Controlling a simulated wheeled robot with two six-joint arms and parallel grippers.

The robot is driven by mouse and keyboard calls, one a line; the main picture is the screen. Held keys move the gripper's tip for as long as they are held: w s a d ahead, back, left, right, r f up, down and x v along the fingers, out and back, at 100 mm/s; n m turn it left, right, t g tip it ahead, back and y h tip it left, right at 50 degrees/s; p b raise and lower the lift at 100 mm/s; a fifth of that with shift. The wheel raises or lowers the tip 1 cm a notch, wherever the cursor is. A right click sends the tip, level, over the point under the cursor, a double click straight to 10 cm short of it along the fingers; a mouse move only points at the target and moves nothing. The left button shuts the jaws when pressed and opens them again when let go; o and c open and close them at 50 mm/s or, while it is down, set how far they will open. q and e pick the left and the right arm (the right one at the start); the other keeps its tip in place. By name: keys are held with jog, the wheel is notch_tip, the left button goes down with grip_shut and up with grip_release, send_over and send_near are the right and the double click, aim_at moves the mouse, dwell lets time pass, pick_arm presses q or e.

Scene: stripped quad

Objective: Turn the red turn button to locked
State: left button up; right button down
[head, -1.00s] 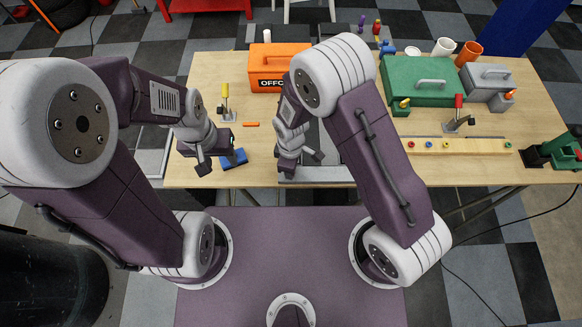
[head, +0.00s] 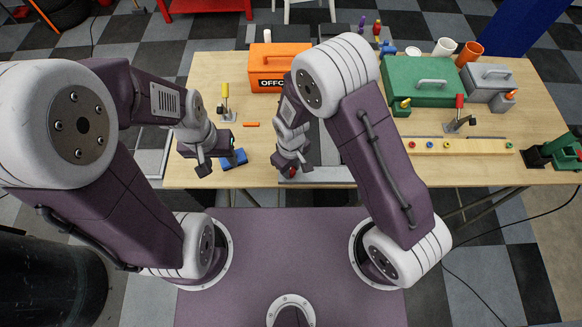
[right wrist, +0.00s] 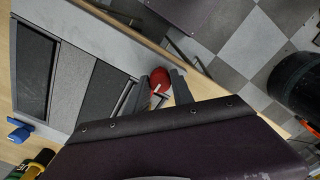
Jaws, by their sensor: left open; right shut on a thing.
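The red turn button (right wrist: 159,77) shows between the two fingers of my right gripper (right wrist: 161,86) in the right wrist view. It sits by the edge of a grey panel (right wrist: 97,30). In the head view only a bit of the red button (head: 292,172) shows beneath my right gripper (head: 294,167), which is shut on it. The fingers hide much of the button, and I cannot read its position or any marking. My left gripper (head: 217,160) is open and empty, over the table's left part near a blue block (head: 236,159).
An orange toolbox (head: 279,68), a green box (head: 420,80) and a grey box (head: 486,82) stand at the back. A toggle clamp with a red handle (head: 459,115) and a wooden strip with coloured rings (head: 455,146) lie to the right. The table's near edge is close to the panel.

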aim_at(291, 170)
dwell(0.3)
jog(key=c, duration=1.1)
grip_release()
notch_tip(291, 170, up, 9)
jog(key=shift+r+b, duration=0.1)
jog(key=shift+b, duration=0.65)
